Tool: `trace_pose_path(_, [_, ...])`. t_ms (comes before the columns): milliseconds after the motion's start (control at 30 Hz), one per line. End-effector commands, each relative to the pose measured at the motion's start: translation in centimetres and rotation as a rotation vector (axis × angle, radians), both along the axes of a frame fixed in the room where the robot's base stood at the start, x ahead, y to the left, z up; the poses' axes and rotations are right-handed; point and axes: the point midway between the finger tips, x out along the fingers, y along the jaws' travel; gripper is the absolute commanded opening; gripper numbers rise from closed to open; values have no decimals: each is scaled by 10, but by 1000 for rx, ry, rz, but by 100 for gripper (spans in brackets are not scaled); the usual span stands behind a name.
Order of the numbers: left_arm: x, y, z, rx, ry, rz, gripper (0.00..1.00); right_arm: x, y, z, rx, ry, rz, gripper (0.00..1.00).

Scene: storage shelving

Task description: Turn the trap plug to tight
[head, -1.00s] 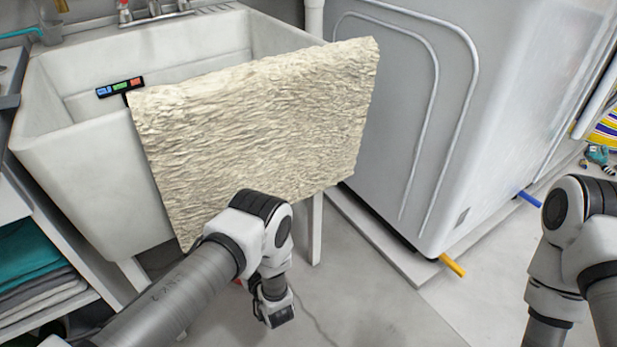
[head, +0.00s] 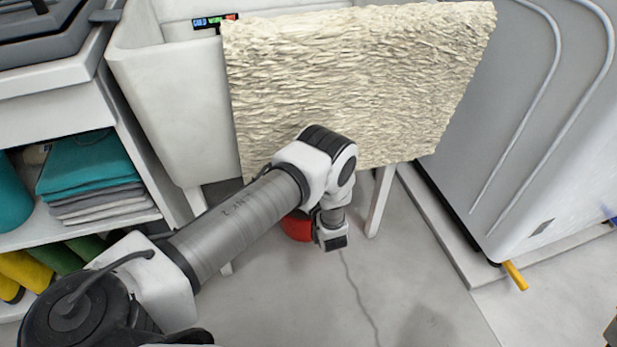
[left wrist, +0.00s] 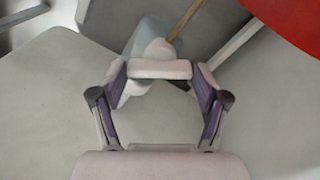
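I cannot make out the trap plug for certain in either view. The sink (head: 160,110) stands at the upper left, and a rough cream panel (head: 350,75) in front hides the space under it. My left arm reaches to the panel's lower edge, its wrist bent down beside a red round object. My left gripper (left wrist: 160,78) has its two purple-padded fingers wide apart in the left wrist view. A pale bar (left wrist: 160,69) shows between the fingertips; I cannot tell whether they touch it. My right gripper is out of view.
The red object (head: 297,227) is partly behind my wrist. Shelves with folded teal and grey cloths (head: 95,170) stand at the left. A large grey-white appliance (head: 540,120) stands at the right, with a yellow peg (head: 514,275) at its base. The floor (head: 400,300) in front is clear.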

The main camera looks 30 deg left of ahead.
Motion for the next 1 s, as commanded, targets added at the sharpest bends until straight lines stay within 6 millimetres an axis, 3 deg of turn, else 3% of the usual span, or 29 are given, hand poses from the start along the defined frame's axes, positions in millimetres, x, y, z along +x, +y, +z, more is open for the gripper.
trace_pose_path(33, [0,0,0,0,0,0,43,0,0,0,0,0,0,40])
trace_pose_path(67, [0,0,0,0,0,0,36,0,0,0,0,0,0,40])
trace_pose_path(533, [0,0,0,43,51,0,36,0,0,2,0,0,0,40])
trace_pose_path(1000, [0,0,0,250,293,0,36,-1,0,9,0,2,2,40])
